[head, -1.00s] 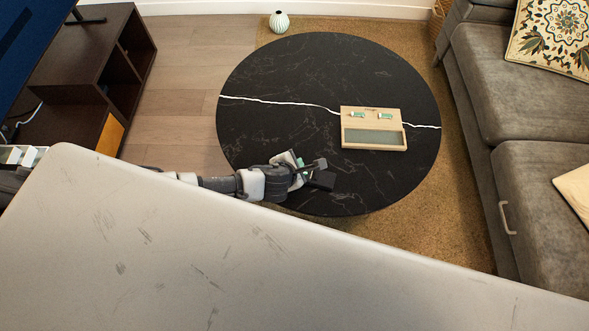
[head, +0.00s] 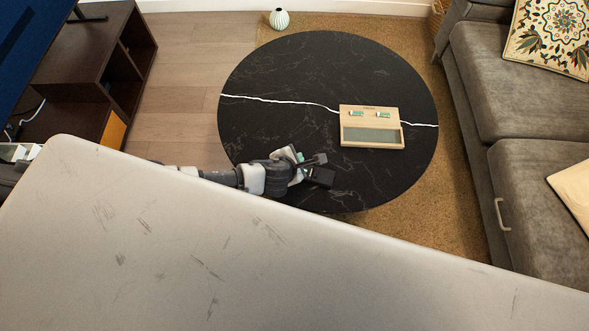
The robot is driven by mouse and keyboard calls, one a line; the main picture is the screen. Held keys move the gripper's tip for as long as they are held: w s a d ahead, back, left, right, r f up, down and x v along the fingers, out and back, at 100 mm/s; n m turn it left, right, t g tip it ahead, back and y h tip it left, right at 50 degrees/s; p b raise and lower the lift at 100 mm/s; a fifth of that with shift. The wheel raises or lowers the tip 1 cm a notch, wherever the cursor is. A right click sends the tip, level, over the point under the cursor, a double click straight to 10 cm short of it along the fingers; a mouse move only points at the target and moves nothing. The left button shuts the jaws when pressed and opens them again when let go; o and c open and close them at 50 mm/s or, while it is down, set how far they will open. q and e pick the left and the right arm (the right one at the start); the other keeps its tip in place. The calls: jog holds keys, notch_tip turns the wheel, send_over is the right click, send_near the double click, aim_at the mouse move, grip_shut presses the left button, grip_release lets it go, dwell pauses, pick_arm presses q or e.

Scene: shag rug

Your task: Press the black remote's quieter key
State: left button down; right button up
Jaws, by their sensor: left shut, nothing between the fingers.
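My left gripper (head: 318,169) reaches in from the left over the near part of the round black table (head: 290,75). It is shut, with nothing seen between its fingers. I cannot make out a black remote: dark parts at the gripper blend with the dark tabletop, and the gripper covers some of it. No quieter key can be told apart. My right gripper is not in view.
A light wooden tray-like box (head: 344,122) with a grey-green panel and small green-and-white items lies right of the gripper. A grey sofa (head: 505,95) stands right, a dark cabinet (head: 88,60) left. A white ribbed vase (head: 279,20) stands behind the table.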

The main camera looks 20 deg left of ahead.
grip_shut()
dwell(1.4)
